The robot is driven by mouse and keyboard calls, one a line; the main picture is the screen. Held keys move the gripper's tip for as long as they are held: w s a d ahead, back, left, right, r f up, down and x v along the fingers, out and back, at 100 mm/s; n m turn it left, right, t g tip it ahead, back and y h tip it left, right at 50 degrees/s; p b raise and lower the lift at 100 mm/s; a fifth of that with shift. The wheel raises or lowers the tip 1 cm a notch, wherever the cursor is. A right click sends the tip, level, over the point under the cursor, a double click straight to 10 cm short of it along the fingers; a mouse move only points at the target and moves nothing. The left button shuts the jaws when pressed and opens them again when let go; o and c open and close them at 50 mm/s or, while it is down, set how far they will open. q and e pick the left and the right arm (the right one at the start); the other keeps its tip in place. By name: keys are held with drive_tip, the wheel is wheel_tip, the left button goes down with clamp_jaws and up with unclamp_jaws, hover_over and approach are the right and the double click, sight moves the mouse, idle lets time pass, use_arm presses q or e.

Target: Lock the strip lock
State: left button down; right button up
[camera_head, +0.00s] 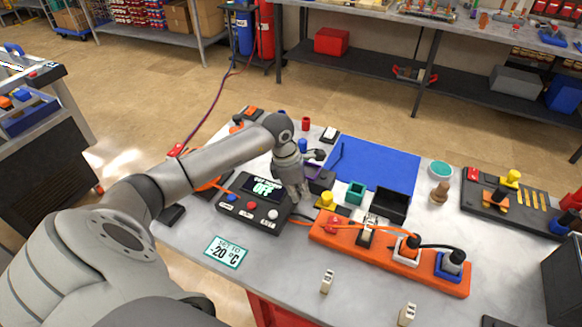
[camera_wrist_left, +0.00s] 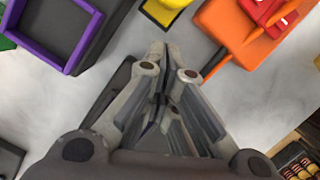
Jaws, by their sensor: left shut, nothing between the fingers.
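The orange power strip (camera_head: 385,262) lies on the table, right of my left gripper. At its left end sits a red part (camera_head: 333,225); a metal-and-black part (camera_head: 368,226) stands beside it, then a white and a blue socket with black plugs. I cannot tell which part is the strip lock. In the left wrist view the orange strip (camera_wrist_left: 232,32) and red part (camera_wrist_left: 268,10) are at the upper right. My left gripper (camera_head: 298,198) is shut and empty beside the black controller; its closed fingertips (camera_wrist_left: 166,52) point toward a yellow part (camera_wrist_left: 163,10). My right gripper is out of view.
The black controller (camera_head: 248,207) shows "OFF". Around the strip are a yellow knob (camera_head: 326,199), a green box (camera_head: 355,192), a black box (camera_head: 392,206) and a blue mat (camera_head: 378,168). A "-20 °C" sign (camera_head: 226,252) lies in front. The front table surface is mostly clear.

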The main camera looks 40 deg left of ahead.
sight(324, 199)
use_arm(q)
drive_tip(key=shift+w+d+p, duration=0.4)
drive_tip(key=shift+w+d, duration=0.35)
drive_tip(key=shift+d, duration=0.15)
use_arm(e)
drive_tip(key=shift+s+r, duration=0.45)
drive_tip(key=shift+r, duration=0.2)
use_arm(q)
drive_tip(key=d, duration=0.2)
drive_tip(key=w+d+b, duration=0.1)
drive_tip(key=d, duration=0.1)
drive_tip(key=shift+d, duration=0.3)
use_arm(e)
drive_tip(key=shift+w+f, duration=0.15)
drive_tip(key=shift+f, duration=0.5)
use_arm(q)
drive_tip(key=shift+a, duration=0.1)
